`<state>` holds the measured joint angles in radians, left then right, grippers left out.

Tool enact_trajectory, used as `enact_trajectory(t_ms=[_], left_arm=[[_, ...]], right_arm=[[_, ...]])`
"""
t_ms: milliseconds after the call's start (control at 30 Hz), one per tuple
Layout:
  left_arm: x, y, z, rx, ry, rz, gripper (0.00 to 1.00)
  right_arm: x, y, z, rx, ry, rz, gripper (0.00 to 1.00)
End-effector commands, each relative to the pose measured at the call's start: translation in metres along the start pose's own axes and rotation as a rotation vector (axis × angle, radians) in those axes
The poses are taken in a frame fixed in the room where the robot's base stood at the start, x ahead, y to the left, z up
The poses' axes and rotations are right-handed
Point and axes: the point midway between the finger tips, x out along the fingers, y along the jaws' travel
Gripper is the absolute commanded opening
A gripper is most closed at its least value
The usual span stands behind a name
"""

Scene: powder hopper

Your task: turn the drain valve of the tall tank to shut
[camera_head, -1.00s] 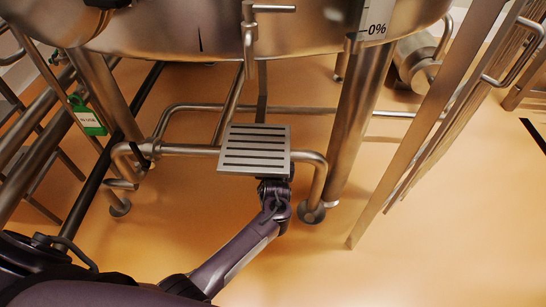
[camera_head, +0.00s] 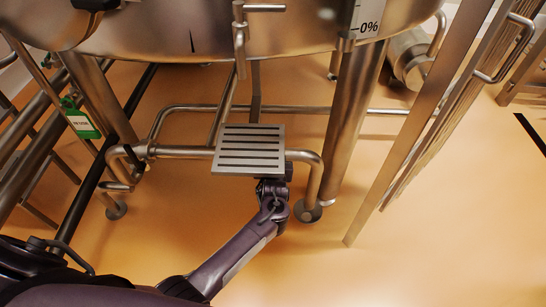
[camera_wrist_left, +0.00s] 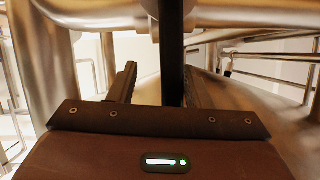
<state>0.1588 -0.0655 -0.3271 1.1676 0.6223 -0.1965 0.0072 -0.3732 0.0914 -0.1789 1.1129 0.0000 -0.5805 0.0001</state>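The tall steel tank (camera_head: 285,32) fills the top of the head view, with a 0% level mark on its right side. My left arm reaches from the lower left to beneath a slotted step plate (camera_head: 250,149), which hides my left gripper in the head view. In the left wrist view, my left gripper (camera_wrist_left: 158,82) is open. A dark upright bar (camera_wrist_left: 171,40), possibly the drain valve's handle, stands between its fingers, closer to the right finger and apart from the left one. The valve body cannot be clearly made out. My right gripper is not in view.
A bent steel pipe frame (camera_head: 185,151) runs around the step plate. A tank leg (camera_head: 352,120) stands right of it, and slanted ladder-like rails (camera_head: 425,120) stand farther right. A green-and-white tag (camera_head: 82,121) hangs at the left. Orange floor in front is clear.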

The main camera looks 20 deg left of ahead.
Motion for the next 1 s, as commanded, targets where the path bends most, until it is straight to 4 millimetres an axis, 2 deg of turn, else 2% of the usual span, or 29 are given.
enact_trajectory(t_ms=[167,300,533,700,1000], left_arm=[[-0.015,0.003,-0.002,0.0,0.002,0.007,0.42],[-0.04,0.003,-0.001,-0.002,0.0,0.007,0.42],[-0.072,0.002,-0.001,-0.002,0.0,0.005,0.42],[-0.078,0.001,0.0,-0.001,0.0,0.002,0.42],[-0.078,0.0,0.0,0.0,0.0,0.001,0.42]], right_arm=[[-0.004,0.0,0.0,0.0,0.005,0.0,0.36],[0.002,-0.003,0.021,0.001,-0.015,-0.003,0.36],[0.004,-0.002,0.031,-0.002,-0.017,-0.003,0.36],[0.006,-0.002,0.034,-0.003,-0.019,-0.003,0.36],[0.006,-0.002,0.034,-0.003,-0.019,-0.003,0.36]])
